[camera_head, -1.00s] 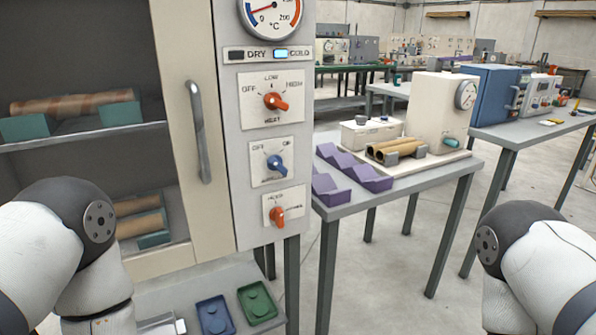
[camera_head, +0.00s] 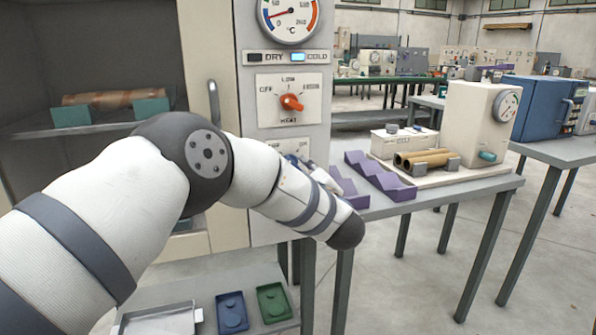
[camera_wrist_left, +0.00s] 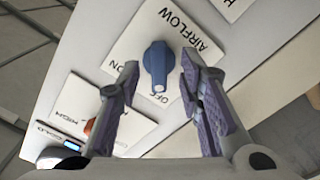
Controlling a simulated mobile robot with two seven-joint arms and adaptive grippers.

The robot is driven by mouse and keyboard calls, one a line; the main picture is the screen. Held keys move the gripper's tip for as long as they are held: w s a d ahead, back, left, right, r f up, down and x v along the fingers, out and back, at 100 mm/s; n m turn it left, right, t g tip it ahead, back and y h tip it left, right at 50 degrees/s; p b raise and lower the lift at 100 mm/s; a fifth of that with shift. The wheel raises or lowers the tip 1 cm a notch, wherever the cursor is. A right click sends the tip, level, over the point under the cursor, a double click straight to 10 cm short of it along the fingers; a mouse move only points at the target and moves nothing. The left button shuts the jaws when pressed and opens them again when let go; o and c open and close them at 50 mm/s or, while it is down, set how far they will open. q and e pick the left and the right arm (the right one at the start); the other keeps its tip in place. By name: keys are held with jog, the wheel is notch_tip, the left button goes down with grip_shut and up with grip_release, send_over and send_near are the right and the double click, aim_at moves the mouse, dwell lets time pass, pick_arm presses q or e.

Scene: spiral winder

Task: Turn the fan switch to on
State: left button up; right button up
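The fan switch is a blue knob (camera_wrist_left: 158,62) on a white plate (camera_wrist_left: 140,30) marked AIRFLOW, with OFF and ON labels. In the left wrist view its narrow end points toward OFF. My left gripper (camera_wrist_left: 160,76) is open, with one finger on each side of the knob's front; contact cannot be told. In the head view my left arm reaches across the cabinet front and hides most of the airflow plate (camera_head: 290,147) and the lower knob. My right gripper is out of view.
The orange heat knob (camera_head: 291,102) sits just above the airflow plate. The cabinet door handle (camera_head: 213,105) is close to my left arm. A table with purple trays (camera_head: 380,177) stands to the right. Blue (camera_head: 232,312) and green (camera_head: 273,302) trays lie below.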

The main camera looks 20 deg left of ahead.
pick_arm(q)
jog(key=shift+x, duration=0.85)
jog(key=shift+c, duration=0.3)
grip_shut()
